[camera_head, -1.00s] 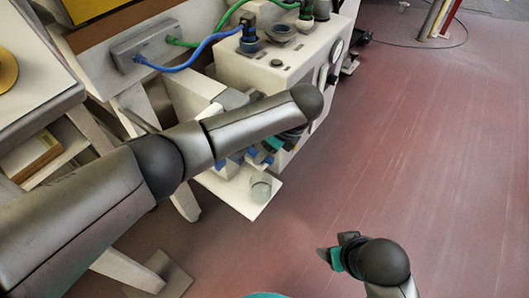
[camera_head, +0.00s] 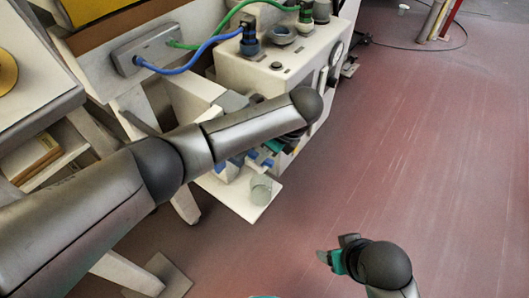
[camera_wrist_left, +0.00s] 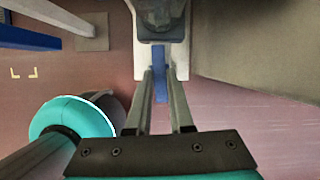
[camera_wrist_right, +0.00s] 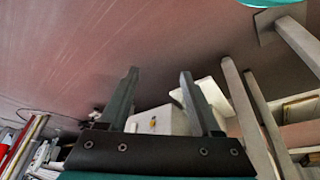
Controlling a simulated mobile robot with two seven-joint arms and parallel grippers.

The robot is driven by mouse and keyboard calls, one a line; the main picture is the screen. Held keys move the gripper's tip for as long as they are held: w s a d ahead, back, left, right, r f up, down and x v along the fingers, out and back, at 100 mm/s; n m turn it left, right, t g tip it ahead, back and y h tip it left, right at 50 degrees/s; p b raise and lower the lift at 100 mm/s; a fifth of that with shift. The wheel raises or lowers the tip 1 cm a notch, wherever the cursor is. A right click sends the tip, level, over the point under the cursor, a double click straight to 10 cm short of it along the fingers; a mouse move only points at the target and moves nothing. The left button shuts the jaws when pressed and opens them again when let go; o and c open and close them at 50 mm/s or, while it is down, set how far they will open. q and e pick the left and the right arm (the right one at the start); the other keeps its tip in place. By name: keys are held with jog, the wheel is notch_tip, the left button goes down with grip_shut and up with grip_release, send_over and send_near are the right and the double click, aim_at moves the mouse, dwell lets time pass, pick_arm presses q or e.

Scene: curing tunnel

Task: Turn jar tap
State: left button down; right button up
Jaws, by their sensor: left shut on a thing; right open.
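In the head view my own left forearm hides most of that gripper and part of the taps. My right gripper (camera_wrist_right: 160,97) is open and empty. In the head view it (camera_head: 328,256) is over bare floor, away from the machine.
The white machine (camera_head: 280,65) has dark fittings on top, with a blue hose (camera_head: 190,66) and a green hose (camera_head: 230,18) running to a grey box (camera_head: 145,48). A bench (camera_head: 35,90) stands at the left.

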dwell(0.4)
pick_arm(q)
jog(key=shift+n+p, duration=0.45)
jog(key=shift+n, duration=0.05)
jog(key=shift+d+n+g+p, duration=0.1)
jog(key=shift+n+g+p, duration=0.25)
jog(key=shift+n, duration=0.25)
jog(key=shift+w+n+g, duration=0.15)
jog(key=shift+n+g, duration=0.2)
jog(key=shift+n, duration=0.75)
jog(key=shift+f+n+g+b, duration=0.1)
jog(key=shift+n+g+b, duration=0.4)
jog(key=shift+n, duration=0.2)
jog(key=shift+w+n+g+b, duration=0.15)
jog(key=shift+n+g+b, duration=0.15)
jog(key=shift+n+b, duration=0.55)
pick_arm(e)
jog(key=shift+r, duration=0.8)
